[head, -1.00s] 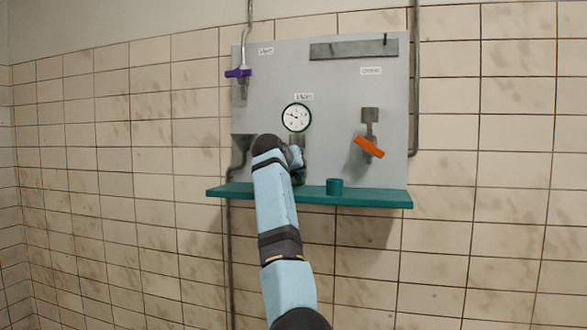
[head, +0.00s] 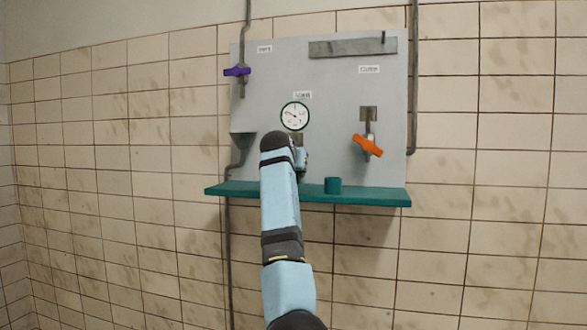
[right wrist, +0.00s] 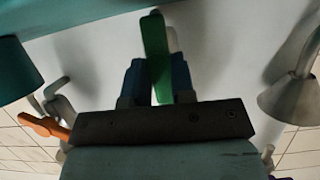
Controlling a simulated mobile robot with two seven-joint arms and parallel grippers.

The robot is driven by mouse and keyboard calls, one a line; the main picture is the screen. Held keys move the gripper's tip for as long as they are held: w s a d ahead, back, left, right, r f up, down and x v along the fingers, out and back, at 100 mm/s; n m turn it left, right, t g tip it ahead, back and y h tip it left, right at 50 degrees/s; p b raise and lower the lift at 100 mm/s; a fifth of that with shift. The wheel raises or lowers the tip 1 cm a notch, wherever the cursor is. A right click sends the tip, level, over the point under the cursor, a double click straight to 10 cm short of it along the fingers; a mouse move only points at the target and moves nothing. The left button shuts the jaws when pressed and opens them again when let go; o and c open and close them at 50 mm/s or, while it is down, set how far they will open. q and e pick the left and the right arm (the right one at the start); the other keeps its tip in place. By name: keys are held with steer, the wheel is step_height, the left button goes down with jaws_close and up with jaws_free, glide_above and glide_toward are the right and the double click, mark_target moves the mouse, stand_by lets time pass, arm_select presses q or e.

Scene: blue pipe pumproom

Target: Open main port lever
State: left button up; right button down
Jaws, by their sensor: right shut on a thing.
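A green lever (right wrist: 155,45) stands between the two blue fingers of my right gripper (right wrist: 157,78) in the right wrist view. The gripper is shut on it, and the lever's end sticks out past the fingers. In the head view my right arm reaches up to the panel just below the round gauge (head: 295,116). There my wrist hides the lever and most of the gripper. A small label above the gauge is too blurred to read for sure. My left gripper is not in view.
The grey panel (head: 335,85) also carries a purple lever (head: 237,71) at upper left and an orange lever (head: 367,145) at right. A grey funnel (head: 242,146) is left of my wrist.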

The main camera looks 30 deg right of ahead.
steer(key=shift+r, duration=0.1)
steer(key=c, duration=1)
jaws_free()
steer(key=shift+o, duration=0.2)
steer(key=shift+a, duration=0.1)
steer(key=shift+s+a, duration=0.2)
steer(key=shift+s, duration=0.05)
steer(key=b+v, duration=0.3)
steer(key=v, duration=1)
steer(key=shift+b, duration=0.3)
steer(key=shift+r, duration=0.1)
